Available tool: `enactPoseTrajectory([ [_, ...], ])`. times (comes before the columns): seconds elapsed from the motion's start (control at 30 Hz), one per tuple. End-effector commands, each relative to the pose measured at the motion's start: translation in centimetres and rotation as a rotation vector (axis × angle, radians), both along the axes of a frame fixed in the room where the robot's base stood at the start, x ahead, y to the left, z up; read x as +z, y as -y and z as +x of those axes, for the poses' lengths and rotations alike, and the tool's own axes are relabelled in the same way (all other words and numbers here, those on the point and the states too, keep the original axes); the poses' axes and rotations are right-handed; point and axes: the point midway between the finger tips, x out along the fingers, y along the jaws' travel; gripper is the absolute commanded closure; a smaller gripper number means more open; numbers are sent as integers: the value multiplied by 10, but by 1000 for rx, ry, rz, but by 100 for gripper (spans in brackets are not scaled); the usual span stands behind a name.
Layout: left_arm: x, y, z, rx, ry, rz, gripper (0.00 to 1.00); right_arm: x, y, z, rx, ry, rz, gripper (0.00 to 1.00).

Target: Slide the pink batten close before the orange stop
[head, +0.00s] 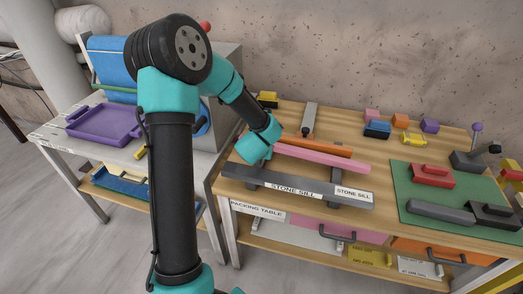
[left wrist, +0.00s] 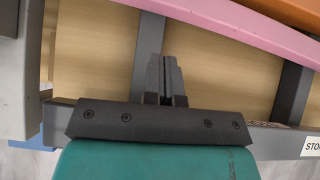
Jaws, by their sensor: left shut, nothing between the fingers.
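The pink batten (head: 322,157) lies across grey rails on the wooden table, behind the stone sill (head: 290,187). The orange stop (head: 318,146) is a long bar just behind it, nearly parallel; I cannot tell whether they touch. My left gripper (left wrist: 164,63) is shut and empty in the left wrist view, above a grey rail, with bare wood to either side. The pink batten (left wrist: 245,28) passes ahead of the fingertips, apart from them in the picture, and the orange stop (left wrist: 292,10) shows at the upper right. In the head view my arm hides the batten's left end. My right gripper is not in view.
A green mat (head: 432,190) with a red-handled block (head: 432,176) and grey tools lies at the right. Small coloured blocks, including a blue one (head: 377,129), stand at the back. A purple tray (head: 105,122) sits on the left bench.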

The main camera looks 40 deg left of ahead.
Motion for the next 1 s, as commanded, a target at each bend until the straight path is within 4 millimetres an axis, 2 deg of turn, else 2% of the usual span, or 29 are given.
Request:
enactPoseTrajectory([
  [0.2,26,11,-22,1,3,1,100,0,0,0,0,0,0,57],
  [0.4,43,18,-38,1,1,0,100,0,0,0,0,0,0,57],
  [1.0,48,20,-44,0,-1,0,100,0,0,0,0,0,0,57],
])
